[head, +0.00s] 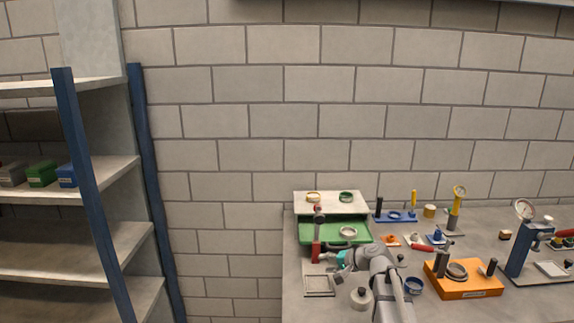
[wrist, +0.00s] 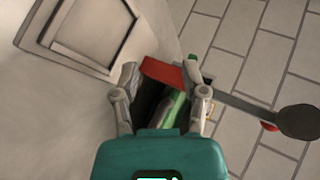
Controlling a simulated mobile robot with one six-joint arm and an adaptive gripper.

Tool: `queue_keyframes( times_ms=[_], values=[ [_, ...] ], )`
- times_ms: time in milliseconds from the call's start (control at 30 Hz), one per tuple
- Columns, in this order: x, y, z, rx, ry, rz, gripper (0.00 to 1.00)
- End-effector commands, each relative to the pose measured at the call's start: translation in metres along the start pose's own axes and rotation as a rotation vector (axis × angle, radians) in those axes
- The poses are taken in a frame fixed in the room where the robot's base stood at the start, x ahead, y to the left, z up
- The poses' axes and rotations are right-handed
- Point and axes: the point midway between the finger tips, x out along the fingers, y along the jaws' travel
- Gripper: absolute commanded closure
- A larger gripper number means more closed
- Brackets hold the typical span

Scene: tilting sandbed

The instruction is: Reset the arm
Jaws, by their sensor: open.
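I cannot tell whether the fingers touch any of these. My arm reaches in from the bottom of the head view.
A green tray (head: 335,230) stands behind my gripper. A square grey frame (head: 319,284) and a round pale piece (head: 360,298) lie in front. An orange block (head: 463,279) and a blue stand (head: 520,248) are at right. Blue-posted shelves (head: 83,165) stand at left.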

Motion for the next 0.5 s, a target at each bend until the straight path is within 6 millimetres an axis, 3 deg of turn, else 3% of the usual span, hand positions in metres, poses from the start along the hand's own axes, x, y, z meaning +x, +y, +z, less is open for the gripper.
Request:
queue_keyframes(
  times_ms=[33,267,500],
  values=[
    [-0.011,-0.009,0.014,-0.028,-0.017,0.043,0.43],
    [-0.038,-0.009,0.061,-0.159,-0.098,0.256,0.43],
    [-0.078,-0.008,0.103,-0.281,-0.182,0.481,0.43]
  ],
)
